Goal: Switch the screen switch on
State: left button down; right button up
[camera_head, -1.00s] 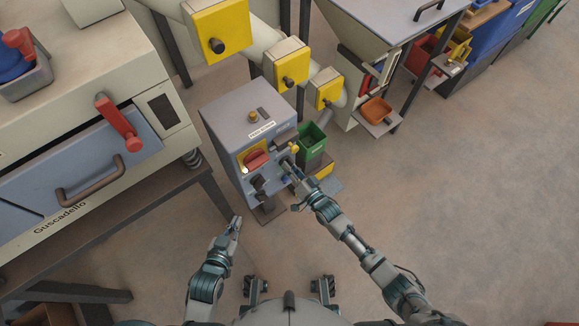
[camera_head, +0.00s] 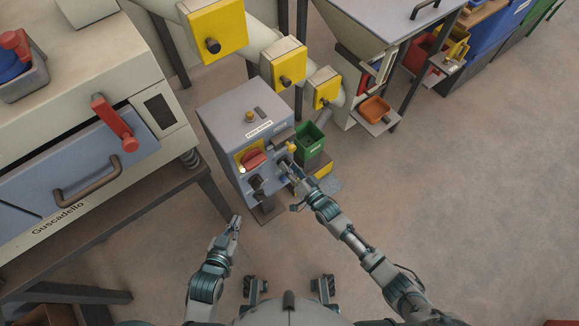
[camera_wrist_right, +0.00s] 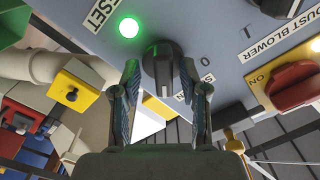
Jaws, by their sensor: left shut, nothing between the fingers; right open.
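The grey-blue control box (camera_head: 245,115) stands ahead of me in the head view. In the right wrist view a black rotary knob (camera_wrist_right: 158,66) sits on its panel, with a "0" and partly covered lettering beside it; I cannot read the whole label. A green lamp (camera_wrist_right: 128,27) glows beside the knob. My right gripper (camera_head: 288,168) is open at the panel. In the wrist view (camera_wrist_right: 160,78) its fingers are on either side of the knob; I cannot tell if they touch it. My left gripper (camera_head: 237,220) is shut and empty, low in front of the box.
A red rotary handle (camera_wrist_right: 293,88) on a yellow plate, marked "ON", is beside the knob. A green bin (camera_head: 310,141) stands right of the box. The Guscadello machine (camera_head: 75,165) stands at left. The floor at right is clear.

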jog(key=v, duration=1.2)
dwell(1.2)
